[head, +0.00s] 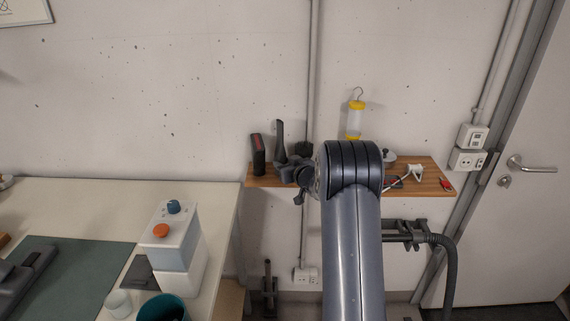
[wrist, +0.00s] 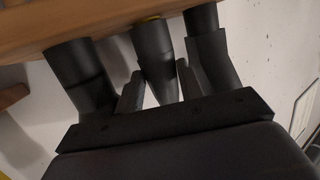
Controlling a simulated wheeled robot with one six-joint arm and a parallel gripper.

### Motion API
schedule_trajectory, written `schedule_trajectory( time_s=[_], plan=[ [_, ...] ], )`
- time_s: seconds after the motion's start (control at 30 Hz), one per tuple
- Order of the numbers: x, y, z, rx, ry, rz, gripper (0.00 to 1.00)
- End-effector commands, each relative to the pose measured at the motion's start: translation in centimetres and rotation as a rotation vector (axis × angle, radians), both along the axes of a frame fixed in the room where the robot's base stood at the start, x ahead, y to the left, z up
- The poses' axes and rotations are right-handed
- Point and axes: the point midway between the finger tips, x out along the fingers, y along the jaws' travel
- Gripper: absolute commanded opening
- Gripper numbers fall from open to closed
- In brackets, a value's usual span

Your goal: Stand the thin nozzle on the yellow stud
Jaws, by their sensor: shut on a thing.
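In the wrist view a dark, narrow nozzle (wrist: 152,52) is between the two fingers of my gripper (wrist: 160,86), which is shut on it. Its wider end is close to the wooden shelf edge. In the head view a thin dark nozzle (head: 280,138) stands upright at my gripper (head: 286,170), at the left part of the shelf. My arm hides part of the shelf, and the yellow stud is not visible there.
In the wrist view, dark parts flank the held nozzle closely, one left (wrist: 80,75) and one right (wrist: 212,48). A worktop (head: 100,200) lies left.

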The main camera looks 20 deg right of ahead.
Motion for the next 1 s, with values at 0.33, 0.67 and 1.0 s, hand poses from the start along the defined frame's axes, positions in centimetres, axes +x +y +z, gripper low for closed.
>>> schedule_trajectory(
  time_s=[0.33, 0.67, 1.0],
  plan=[
    [0.01, 0.01, -0.21, 0.0, -0.001, 0.0, 0.1],
    [0.0, 0.01, -0.16, 0.0, 0.0, 0.0, 0.1],
    [0.0, 0.01, -0.18, 0.0, -0.001, 0.0, 0.52]
  ],
)
